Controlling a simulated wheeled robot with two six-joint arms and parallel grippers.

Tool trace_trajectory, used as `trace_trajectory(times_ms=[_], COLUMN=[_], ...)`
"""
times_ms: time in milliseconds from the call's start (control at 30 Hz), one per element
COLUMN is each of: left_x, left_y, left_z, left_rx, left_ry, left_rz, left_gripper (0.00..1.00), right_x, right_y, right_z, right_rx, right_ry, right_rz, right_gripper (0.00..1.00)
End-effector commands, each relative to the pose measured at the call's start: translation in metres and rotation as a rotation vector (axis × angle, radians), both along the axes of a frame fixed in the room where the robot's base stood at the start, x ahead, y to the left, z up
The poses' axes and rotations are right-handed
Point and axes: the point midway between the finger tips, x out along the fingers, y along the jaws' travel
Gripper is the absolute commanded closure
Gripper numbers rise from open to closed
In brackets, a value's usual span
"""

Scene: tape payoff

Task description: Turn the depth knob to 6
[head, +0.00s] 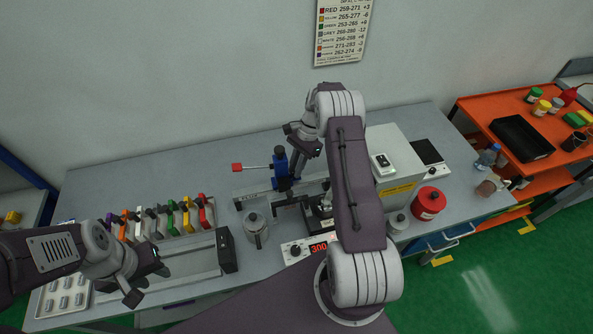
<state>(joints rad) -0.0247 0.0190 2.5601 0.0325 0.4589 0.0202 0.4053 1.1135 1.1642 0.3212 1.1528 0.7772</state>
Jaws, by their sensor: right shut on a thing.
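A blue upright press (281,165) with a red-tipped lever (238,167) stands on the grey bench in the middle of the head view. My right gripper (299,158) reaches down beside the right of its blue head and is shut on a small part there, which looks like the depth knob. The fingers and my arm hide the knob, and no scale or number on it can be read. My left gripper (143,279) is open and empty at the lower left, in front of the long grey rack.
A metal pot (255,230) stands in front of the press, near a box with a red "300" display (318,247). Coloured-handled tools (187,215) stand in a row at left. A red canister (428,203) stands at right. An orange table (480,110) stands further right.

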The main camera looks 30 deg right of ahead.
Motion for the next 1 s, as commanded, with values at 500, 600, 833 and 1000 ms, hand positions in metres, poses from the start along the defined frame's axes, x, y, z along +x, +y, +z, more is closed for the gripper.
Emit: trace_trajectory(times_ms=[500, 600, 833, 1000], left_x=[0.000, 0.000, 0.000, 0.000], left_y=[0.000, 0.000, 0.000, 0.000], left_z=[0.001, 0.001, 0.006, 0.028], left_rx=[0.000, 0.000, 0.000, 0.000], left_ry=[0.000, 0.000, 0.000, 0.000], left_rz=[0.000, 0.000, 0.000, 0.000], left_gripper=[0.64, 0.64, 0.64, 0.64], right_x=[0.000, 0.000, -0.001, -0.006], right_y=[0.000, 0.000, 0.000, -0.001], right_z=[0.001, 0.001, 0.003, 0.008], right_rx=[-0.001, -0.001, 0.001, 0.001], right_ry=[-0.001, 0.000, 0.002, 0.005], right_rz=[0.002, 0.002, -0.050, -0.341], right_gripper=[0.62, 0.62, 0.62, 0.62])
